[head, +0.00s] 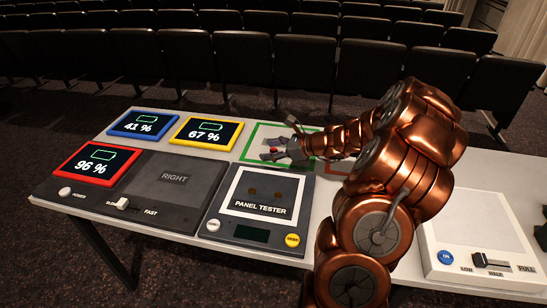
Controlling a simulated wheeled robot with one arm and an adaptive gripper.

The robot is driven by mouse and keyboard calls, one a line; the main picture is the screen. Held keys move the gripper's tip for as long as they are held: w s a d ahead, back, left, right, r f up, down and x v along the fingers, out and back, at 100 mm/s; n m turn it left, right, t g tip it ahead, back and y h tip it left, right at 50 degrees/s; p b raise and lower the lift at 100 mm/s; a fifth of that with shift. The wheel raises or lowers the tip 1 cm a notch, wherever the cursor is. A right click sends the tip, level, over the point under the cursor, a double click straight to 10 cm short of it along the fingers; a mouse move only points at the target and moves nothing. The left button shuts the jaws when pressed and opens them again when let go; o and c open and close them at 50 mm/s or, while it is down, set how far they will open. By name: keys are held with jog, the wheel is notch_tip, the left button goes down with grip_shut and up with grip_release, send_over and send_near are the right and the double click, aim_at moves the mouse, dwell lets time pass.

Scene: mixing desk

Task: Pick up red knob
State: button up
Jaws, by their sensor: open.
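My gripper (277,141) is at the end of my copper-coloured arm, over the green-framed square (246,152) at the back middle of the table. Its fingers are spread apart. A small red spot, perhaps the red knob (272,150), shows between or just behind the fingers. It is too small and too covered to tell its shape or whether a finger touches it. A red-framed square (322,170) lies just right of the green one, mostly hidden by my arm.
Blue (116,131), yellow (178,131) and red (64,167) battery displays stand on the left. In front are a dark RIGHT panel (165,195) with a slider and the PANEL TESTER (212,228). A white slider box (470,225) is at right. Auditorium seats stand behind the table.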

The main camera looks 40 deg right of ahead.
aim_at(276, 150)
jog(key=d+f+m, duration=0.1)
jog(key=d, duration=0.1)
jog(key=d+f+m+h, duration=0.1)
jog(key=d, duration=0.2)
jog(key=s+d+f+m+t+h, duration=0.1)
jog(key=d, duration=0.1)
jog(key=shift+d+f+m, duration=0.2)
jog(key=shift+f+m, duration=0.1)
jog(key=shift+f, duration=0.05)
jog(key=shift+w+d+f, duration=0.1)
jog(key=shift+w+d, duration=0.05)
jog(key=shift+d, duration=0.05)
jog(key=shift+r+x, duration=0.15)
jog(key=shift+x, duration=1.7)
jog(key=shift+r+x, duration=0.1)
jog(key=shift+x, duration=1.8)
jog(key=shift+a, duration=0.1)
jog(key=shift+c, duration=0.2)
jog(key=c, duration=0.9)
